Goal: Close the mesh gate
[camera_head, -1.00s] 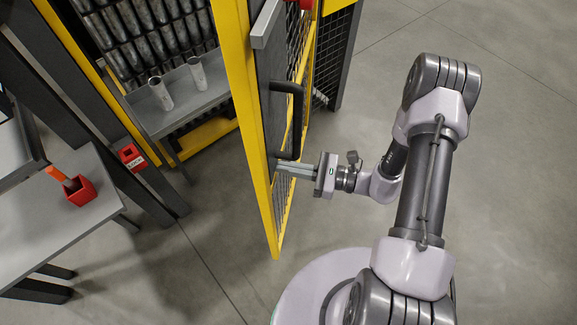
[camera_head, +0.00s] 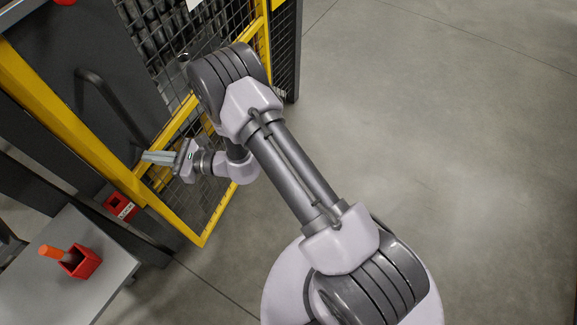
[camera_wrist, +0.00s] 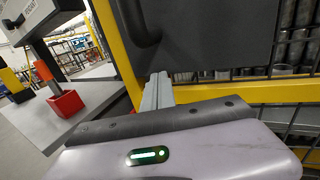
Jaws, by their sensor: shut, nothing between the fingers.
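The mesh gate (camera_head: 205,238) has a yellow frame, black mesh and a dark grey panel (camera_head: 45,45) with a black bar handle (camera_head: 105,100). Its free edge lies along the dark post at the left; I cannot tell whether it sits flush. My gripper (camera_head: 148,157) is shut and empty, its fingertips at the panel near the handle's lower end. In the wrist view the fingers (camera_wrist: 160,88) point at the panel (camera_wrist: 215,35), beside the handle (camera_wrist: 135,22). Whether they touch it is unclear. My arm hides part of the mesh.
A red padlock-style box (camera_head: 120,207) is on the post beside the gate's edge. A grey table (camera_head: 55,300) at lower left carries a red holder (camera_head: 82,262) with an orange-handled item (camera_head: 50,252). Open concrete floor (camera_head: 450,130) lies to the right.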

